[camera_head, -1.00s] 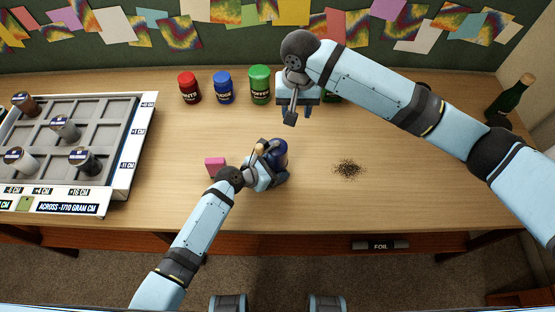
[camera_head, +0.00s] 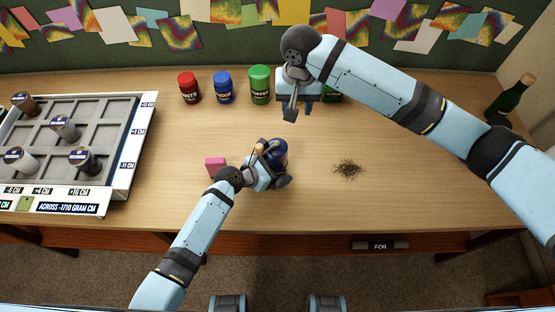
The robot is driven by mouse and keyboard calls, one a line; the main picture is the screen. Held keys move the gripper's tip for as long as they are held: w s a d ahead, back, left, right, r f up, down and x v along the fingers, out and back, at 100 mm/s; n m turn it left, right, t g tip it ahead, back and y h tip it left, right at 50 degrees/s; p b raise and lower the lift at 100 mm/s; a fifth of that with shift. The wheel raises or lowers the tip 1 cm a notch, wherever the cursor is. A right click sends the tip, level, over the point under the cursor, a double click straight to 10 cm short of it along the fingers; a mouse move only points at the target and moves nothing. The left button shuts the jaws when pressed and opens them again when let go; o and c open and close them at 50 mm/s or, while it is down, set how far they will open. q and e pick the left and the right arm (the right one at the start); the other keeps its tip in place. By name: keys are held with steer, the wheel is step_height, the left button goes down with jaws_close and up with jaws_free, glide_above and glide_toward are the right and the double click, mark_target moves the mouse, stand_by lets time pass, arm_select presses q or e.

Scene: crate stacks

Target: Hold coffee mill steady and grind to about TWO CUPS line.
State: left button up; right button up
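A dark blue rounded thing, which looks like the coffee mill (camera_head: 279,151), stands near the middle of the table. My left gripper (camera_head: 273,163) is at it, with fingers around its near side, and hides much of it. A small tan part shows at its upper left. No TWO CUPS line can be read. My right gripper (camera_head: 292,108) hangs above the back of the table, beyond and right of the mill, apart from it. Its fingers are seen edge-on, and nothing clear shows between them. A patch of brown grounds (camera_head: 348,169) lies on the table right of the mill.
Red (camera_head: 189,88), blue (camera_head: 224,88) and green (camera_head: 260,85) jars stand at the back. A compartment tray (camera_head: 122,150) fills the left; a bottle (camera_head: 510,100) stands far right.

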arm_select(q)
steer(key=v, duration=1.2)
steer(key=shift+s, duration=0.1)
